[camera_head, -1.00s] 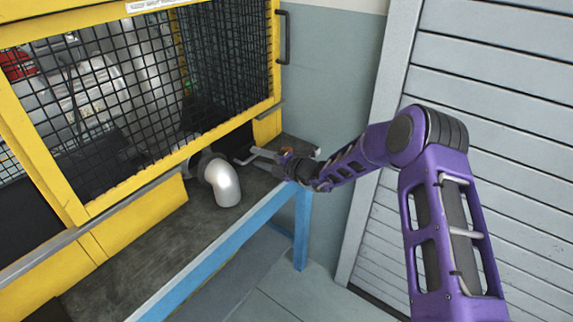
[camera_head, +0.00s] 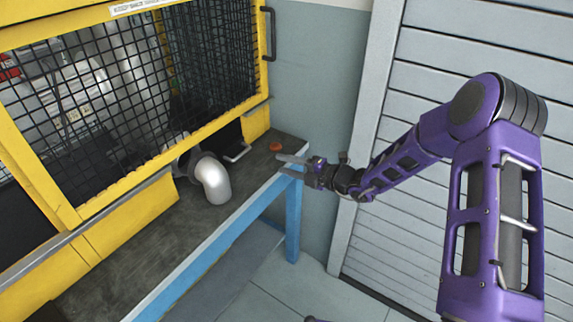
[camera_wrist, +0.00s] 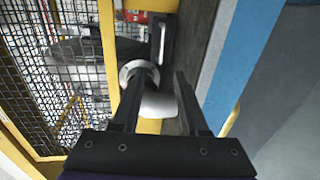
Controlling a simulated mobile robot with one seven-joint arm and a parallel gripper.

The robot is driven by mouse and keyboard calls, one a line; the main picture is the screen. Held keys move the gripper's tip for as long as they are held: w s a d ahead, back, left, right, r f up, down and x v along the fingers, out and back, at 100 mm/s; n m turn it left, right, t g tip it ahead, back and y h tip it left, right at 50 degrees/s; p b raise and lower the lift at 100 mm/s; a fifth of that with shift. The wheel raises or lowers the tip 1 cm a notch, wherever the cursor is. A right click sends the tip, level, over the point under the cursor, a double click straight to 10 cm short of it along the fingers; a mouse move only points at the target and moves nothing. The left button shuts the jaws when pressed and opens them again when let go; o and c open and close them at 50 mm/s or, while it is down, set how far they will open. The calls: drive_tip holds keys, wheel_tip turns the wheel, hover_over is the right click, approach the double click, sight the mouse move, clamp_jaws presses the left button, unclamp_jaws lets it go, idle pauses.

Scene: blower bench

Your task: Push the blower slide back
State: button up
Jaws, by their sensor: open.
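The blower's grey pipe elbow (camera_head: 213,181) curves out from under the yellow guard onto the bench; it also shows in the wrist view (camera_wrist: 158,104), beyond my fingers. A pale U-shaped handle (camera_head: 238,153), seemingly the slide's, sticks out by the guard's lower edge, right of the elbow. I cannot tell from these views how far the slide is out. My gripper (camera_head: 281,166) is open and empty at the bench's right end, right of the handle and apart from it. In the wrist view my two fingers (camera_wrist: 160,76) stand spread.
A red-orange button (camera_head: 276,146) sits on the bench top (camera_head: 255,167) close to my gripper. The yellow mesh guard (camera_head: 140,160) rises behind the bench. A blue leg (camera_head: 293,222) stands below its right end. A slatted shutter (camera_head: 455,85) is on the right.

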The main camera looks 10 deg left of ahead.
drive_tip(key=p, duration=0.4)
approach(243, 152)
drive_tip(key=x, duration=1)
drive_tip(key=shift+f, duration=0.3)
clamp_jaws()
idle(1.1)
